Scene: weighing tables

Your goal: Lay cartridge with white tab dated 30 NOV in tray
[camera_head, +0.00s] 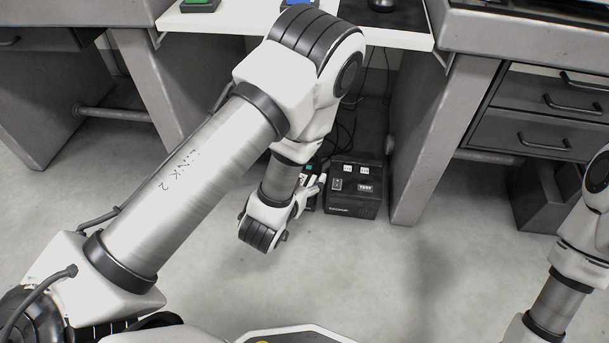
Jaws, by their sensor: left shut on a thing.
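My left arm reaches in from the left across the picture. My left gripper (316,187) shows small, its white fingers pointing right, in front of the dark floor area under the white table. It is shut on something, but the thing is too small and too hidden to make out. No cartridge, white tab, date or tray can be made out in this view. My right arm shows only in part at the right edge, and its gripper is out of the picture.
The white table (400,40) bears a green-topped device (198,4), a blue-topped device (300,3) and a dark mat (408,20). Grey drawer desks (480,140) flank it. Floor in front is clear.

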